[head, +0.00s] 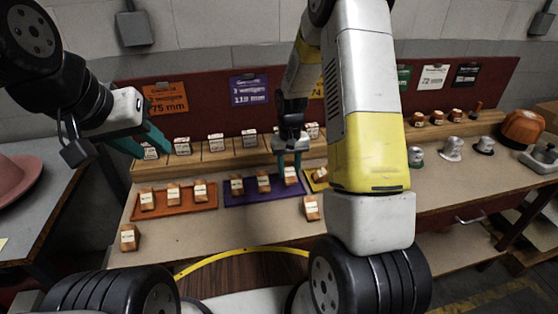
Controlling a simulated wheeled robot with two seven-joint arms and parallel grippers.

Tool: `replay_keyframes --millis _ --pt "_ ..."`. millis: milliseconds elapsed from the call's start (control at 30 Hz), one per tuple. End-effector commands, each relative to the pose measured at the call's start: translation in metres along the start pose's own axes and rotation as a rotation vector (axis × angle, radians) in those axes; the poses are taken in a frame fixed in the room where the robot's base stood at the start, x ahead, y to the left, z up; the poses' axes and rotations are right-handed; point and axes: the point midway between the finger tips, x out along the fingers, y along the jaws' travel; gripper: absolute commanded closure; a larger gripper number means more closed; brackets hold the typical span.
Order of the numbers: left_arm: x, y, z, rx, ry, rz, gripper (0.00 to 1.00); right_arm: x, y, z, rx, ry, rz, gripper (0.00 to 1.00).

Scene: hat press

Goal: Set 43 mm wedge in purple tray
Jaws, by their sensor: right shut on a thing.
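The purple tray (251,200) lies on the bench, between an orange tray and a yellow tray. Two small orange-brown wedges with white labels, a left one (237,185) and a middle one (263,183), stand in it. My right gripper (290,166) points down over the tray's right end, shut on a third labelled wedge (290,177). This wedge is at the tray; I cannot tell whether its base touches the tray floor. The labels are too small to read. My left gripper (146,145) is open and empty, near the left end of the rear shelf.
The orange tray (174,211) holds several wedges. The yellow tray (314,187) is partly hidden by my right arm. Loose wedges stand at the front left (130,238) and front right (312,207). White-labelled blocks line the rear shelf (206,161). The front middle of the bench is clear.

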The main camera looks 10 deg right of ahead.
Motion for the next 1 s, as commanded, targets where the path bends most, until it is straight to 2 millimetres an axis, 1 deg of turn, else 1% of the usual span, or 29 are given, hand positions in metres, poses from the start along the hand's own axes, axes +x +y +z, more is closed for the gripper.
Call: replay_keyframes --millis 33,167,233,400,467,800,833,867,1000 --pt "0.0 0.0 0.0 0.0 0.0 0.0 0.64 0.001 0.0 -0.005 0.0 0.0 0.0 1.0" --pt "0.0 0.0 0.0 0.0 0.0 0.0 0.64 0.001 0.0 -0.012 -0.001 -0.001 0.0 1.0" --pt "0.0 0.0 0.0 0.0 0.0 0.0 0.64 0.002 0.0 -0.019 -0.001 0.001 0.0 1.0" --pt "0.0 0.0 0.0 0.0 0.0 0.0 0.64 0.03 0.0 -0.016 -0.001 -0.005 0.0 1.0" --pt "0.0 0.0 0.0 0.0 0.0 0.0 0.64 0.036 0.0 -0.017 0.0 -0.002 0.0 1.0" --pt "0.0 0.0 0.0 0.0 0.0 0.0 0.64 0.039 0.0 -0.017 -0.001 -0.002 0.0 1.0" --pt "0.0 0.0 0.0 0.0 0.0 0.0 0.64 0.04 0.0 -0.017 -0.001 -0.001 0.0 0.62" --pt "0.0 0.0 0.0 0.0 0.0 0.0 0.64 0.039 0.0 -0.017 -0.001 -0.001 0.0 0.56" --pt "0.0 0.0 0.0 0.0 0.0 0.0 0.64 0.039 0.0 -0.017 -0.001 -0.001 0.0 0.55"
